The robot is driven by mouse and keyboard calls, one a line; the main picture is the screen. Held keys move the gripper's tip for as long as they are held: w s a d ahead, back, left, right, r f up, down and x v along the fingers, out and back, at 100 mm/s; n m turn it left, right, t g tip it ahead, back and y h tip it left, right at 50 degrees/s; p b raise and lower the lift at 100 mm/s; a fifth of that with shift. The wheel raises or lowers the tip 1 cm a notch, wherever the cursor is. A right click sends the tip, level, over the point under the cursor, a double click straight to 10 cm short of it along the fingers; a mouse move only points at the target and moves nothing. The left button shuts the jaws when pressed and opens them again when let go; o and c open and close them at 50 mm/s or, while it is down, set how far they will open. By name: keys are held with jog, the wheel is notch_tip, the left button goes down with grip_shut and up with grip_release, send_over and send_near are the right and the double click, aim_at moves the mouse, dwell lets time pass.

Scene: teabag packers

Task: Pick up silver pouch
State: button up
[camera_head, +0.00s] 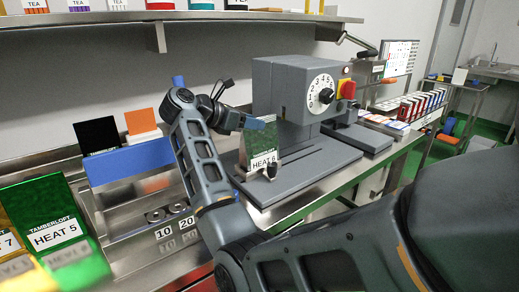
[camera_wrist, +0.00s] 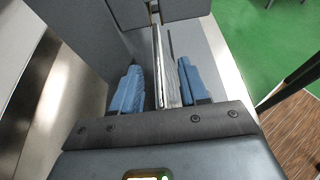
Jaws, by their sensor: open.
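The silver pouch (camera_head: 262,148), labelled HEAT 6, stands upright on the grey plate of the sealing machine, and its shiny face shows greenish reflections. My gripper (camera_head: 254,123) is at the top of the pouch in the head view. In the wrist view, the thin edge of the silver pouch (camera_wrist: 166,78) stands between my two blue fingers, nearer the right one. A gap shows on the left side; whether the right finger touches it I cannot tell. My gripper is open around the pouch. The pouch's lower part is hidden in the wrist view.
The grey sealing machine (camera_head: 285,95) with a dial rises close beside my gripper. A green HEAT 5 pouch (camera_head: 60,225) stands at the left. A blue holder (camera_head: 130,160) bears black and orange cards. A shelf (camera_head: 105,17) runs above; racks stand at the right.

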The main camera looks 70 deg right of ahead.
jog(key=shift+x, duration=0.9)
grip_shut()
